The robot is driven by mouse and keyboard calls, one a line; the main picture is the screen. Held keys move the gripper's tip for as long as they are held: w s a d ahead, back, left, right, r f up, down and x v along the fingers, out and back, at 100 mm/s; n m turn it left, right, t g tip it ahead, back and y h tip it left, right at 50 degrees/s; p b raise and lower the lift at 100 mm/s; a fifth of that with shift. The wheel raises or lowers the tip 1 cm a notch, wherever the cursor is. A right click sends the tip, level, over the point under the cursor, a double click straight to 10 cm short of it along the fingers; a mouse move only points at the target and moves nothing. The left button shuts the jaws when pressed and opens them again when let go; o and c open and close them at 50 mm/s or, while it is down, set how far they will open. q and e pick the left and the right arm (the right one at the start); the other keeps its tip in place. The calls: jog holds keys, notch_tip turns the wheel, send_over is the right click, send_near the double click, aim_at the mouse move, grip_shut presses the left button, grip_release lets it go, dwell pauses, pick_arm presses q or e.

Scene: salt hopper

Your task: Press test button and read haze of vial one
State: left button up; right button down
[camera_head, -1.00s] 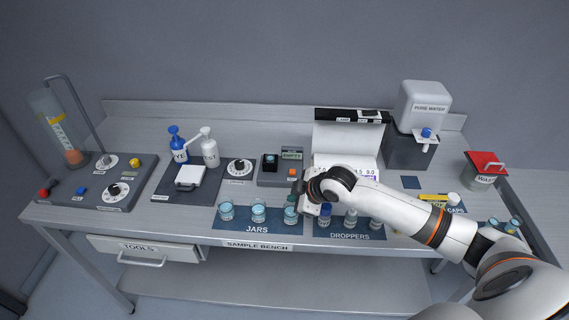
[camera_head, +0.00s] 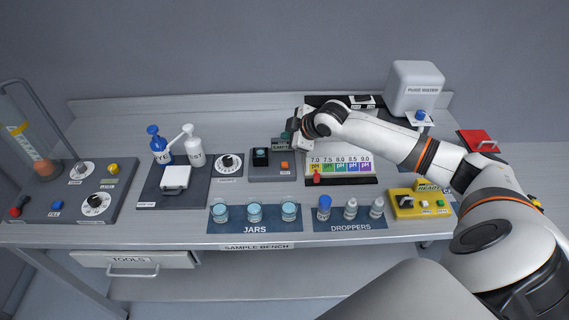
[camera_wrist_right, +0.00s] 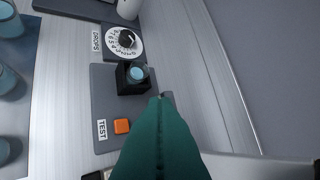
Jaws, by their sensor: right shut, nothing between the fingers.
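The orange test button (camera_head: 284,165) sits on the grey meter block (camera_head: 258,178); in the right wrist view the orange button (camera_wrist_right: 121,126) is beside the TEST label. A black holder with a blue-topped vial (camera_head: 261,154) stands at the left of the block; the vial also shows in the right wrist view (camera_wrist_right: 136,73). The small readout (camera_head: 280,144) behind the button is partly covered by my gripper. My right gripper (camera_head: 298,148) is shut and empty above the block's right side; its green fingertips (camera_wrist_right: 158,101) appear to the right of the button. My left gripper is out of view.
A numbered dial (camera_head: 229,164) stands left of the block, a pH colour chart (camera_head: 340,180) right of it. Three jars (camera_head: 254,211) stand on a mat (camera_head: 235,228) in front, with droppers (camera_head: 350,208) to their right. Bare bench lies between block and jars.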

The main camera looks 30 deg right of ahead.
jog(key=f+b, duration=0.1)
jog(key=b, duration=0.6)
send_over(287, 166)
notch_tip(287, 166, down, 6)
jog(key=shift+s+d+r, duration=0.1)
jog(key=shift+r, duration=0.1)
jog(key=shift+f+b, duration=0.35)
jog(key=shift+f, duration=0.75)
dwell(0.6)
jog(key=shift+f, duration=0.4)
